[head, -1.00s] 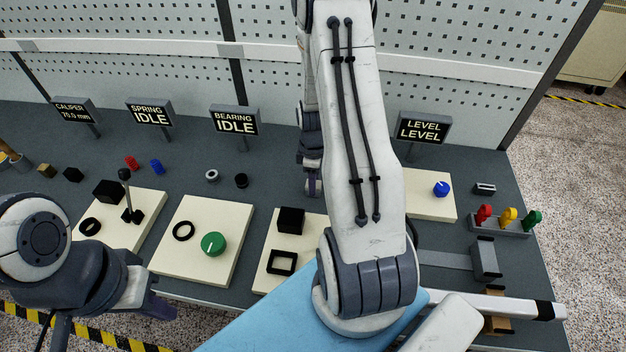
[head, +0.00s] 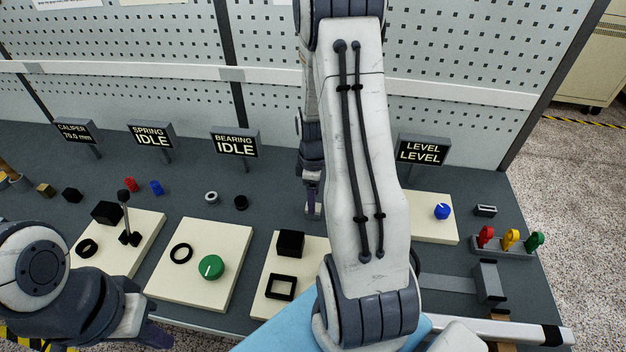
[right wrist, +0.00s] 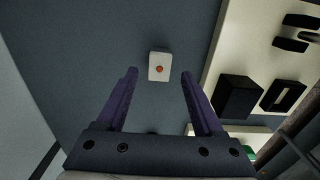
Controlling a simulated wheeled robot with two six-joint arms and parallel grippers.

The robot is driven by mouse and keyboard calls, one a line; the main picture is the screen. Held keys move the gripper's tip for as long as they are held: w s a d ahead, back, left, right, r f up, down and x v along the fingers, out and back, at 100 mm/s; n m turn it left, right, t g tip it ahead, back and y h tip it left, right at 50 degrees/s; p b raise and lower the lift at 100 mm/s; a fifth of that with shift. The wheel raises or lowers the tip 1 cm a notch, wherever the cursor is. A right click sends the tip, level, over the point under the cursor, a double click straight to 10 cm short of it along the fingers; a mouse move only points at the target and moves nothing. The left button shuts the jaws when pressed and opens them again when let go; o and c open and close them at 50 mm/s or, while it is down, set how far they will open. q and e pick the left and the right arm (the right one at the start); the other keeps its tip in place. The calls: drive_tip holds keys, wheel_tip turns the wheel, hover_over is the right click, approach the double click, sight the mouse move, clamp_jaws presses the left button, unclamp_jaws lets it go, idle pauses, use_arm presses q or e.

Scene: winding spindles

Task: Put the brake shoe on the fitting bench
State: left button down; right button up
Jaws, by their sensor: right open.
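I cannot pick out a brake shoe for certain in either view. The dark grey bench (head: 190,235) runs across the head view and carries several fixtures. My right gripper (head: 313,207) points down over the back middle of the bench, partly hidden by my own arm. In the right wrist view, my right gripper (right wrist: 160,85) is open and empty, with a small white block with a red dot (right wrist: 158,72) just beyond its fingertips. My left gripper (head: 150,338) is low at the left, in front of the bench's near edge, its fingers too unclear to judge.
Cream boards carry a lever (head: 125,215), a green knob (head: 210,268), a black block (head: 290,243) and a blue knob (head: 442,211). Red, yellow and green handles (head: 511,239) stand at the right. Signs (head: 235,143) and a pegboard (head: 150,50) line the back.

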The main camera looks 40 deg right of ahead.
wheel_tip(320, 180, up, 9)
drive_tip(key=shift+f+b, duration=0.15)
drive_tip(key=shift+b, duration=0.2)
drive_tip(key=s+a+r, duration=0.1)
drive_tip(key=a+r, duration=0.2)
drive_tip(key=a, duration=0.6)
drive_tip(key=s+a+r, duration=0.1)
drive_tip(key=a+r, duration=0.1)
drive_tip(key=a, duration=0.8)
drive_tip(key=s+a+r+m+y, duration=0.1)
drive_tip(key=s+a+r, duration=0.1)
drive_tip(key=s+a, duration=1)
drive_tip(key=shift+s+r, duration=0.35)
drive_tip(key=shift+s, duration=0.85)
drive_tip(key=shift+a, duration=0.1)
